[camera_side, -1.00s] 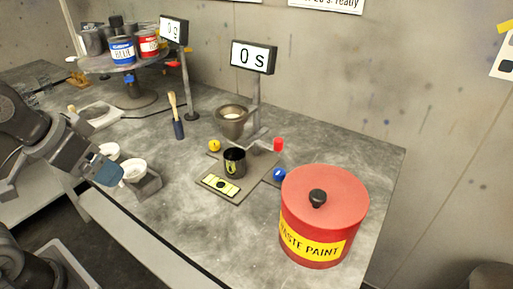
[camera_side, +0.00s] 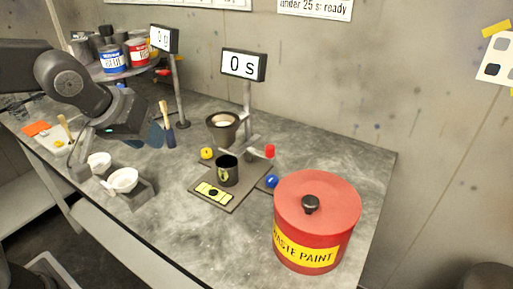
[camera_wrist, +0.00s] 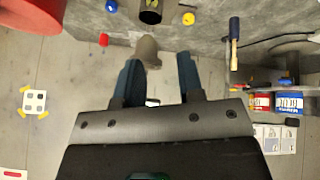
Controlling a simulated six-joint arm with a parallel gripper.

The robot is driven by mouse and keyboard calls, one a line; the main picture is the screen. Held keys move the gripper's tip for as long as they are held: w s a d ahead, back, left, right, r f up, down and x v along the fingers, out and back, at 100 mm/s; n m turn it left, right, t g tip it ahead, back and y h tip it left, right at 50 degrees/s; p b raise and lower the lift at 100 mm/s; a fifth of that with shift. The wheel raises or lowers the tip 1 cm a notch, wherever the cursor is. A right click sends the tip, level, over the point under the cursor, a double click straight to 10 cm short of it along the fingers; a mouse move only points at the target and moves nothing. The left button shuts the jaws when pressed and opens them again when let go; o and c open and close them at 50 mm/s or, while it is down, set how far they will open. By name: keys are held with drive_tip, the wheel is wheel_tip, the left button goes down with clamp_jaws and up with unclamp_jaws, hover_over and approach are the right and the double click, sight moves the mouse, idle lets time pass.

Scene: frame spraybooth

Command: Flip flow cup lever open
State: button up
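The grey flow cup (camera_side: 222,131) sits on its stand under the "0 s" display in the side view. Its lever ends in a red tip (camera_side: 270,151), to the right of the cup. A black cup (camera_side: 227,174) stands below it on the base plate. My gripper (camera_side: 154,136) is left of the flow cup and apart from it. In the wrist view my gripper (camera_wrist: 159,60) has its two blue fingers apart with nothing held between them. The flow cup (camera_wrist: 148,52) shows beyond the fingertips, and the red tip (camera_wrist: 104,40) lies to its left.
A red waste paint can (camera_side: 317,222) stands at the front right. A blue knob (camera_side: 271,182) and a yellow knob (camera_side: 207,153) flank the stand. A brush (camera_side: 167,128) stands beside my gripper. Paint cans (camera_side: 115,62) sit on a turntable behind. White bowls (camera_side: 123,181) are at front left.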

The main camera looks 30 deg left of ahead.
drive_tip(key=w+d+n, duration=0.1)
drive_tip(key=w+d, duration=0.1)
drive_tip(key=w, duration=0.1)
drive_tip(key=w+d+f+n, duration=0.1)
drive_tip(key=w+d, duration=0.2)
drive_tip(key=w, duration=0.1)
drive_tip(key=w+d+f+n+t, duration=0.1)
drive_tip(key=w+d, duration=0.1)
drive_tip(key=w, duration=0.1)
drive_tip(key=shift+w+d+f+n+h, duration=0.15)
drive_tip(key=shift+w+d+n+h, duration=0.15)
drive_tip(key=shift+w+d+n, duration=0.1)
clamp_jaws()
approach(265, 155)
wheel_tip(265, 155, down, 4)
drive_tip(key=a, duration=0.3)
drive_tip(key=shift+w+d+f, duration=0.15)
drive_tip(key=shift+w+d, duration=1.4)
drive_tip(key=shift+w, duration=0.1)
drive_tip(key=shift+d, duration=0.15)
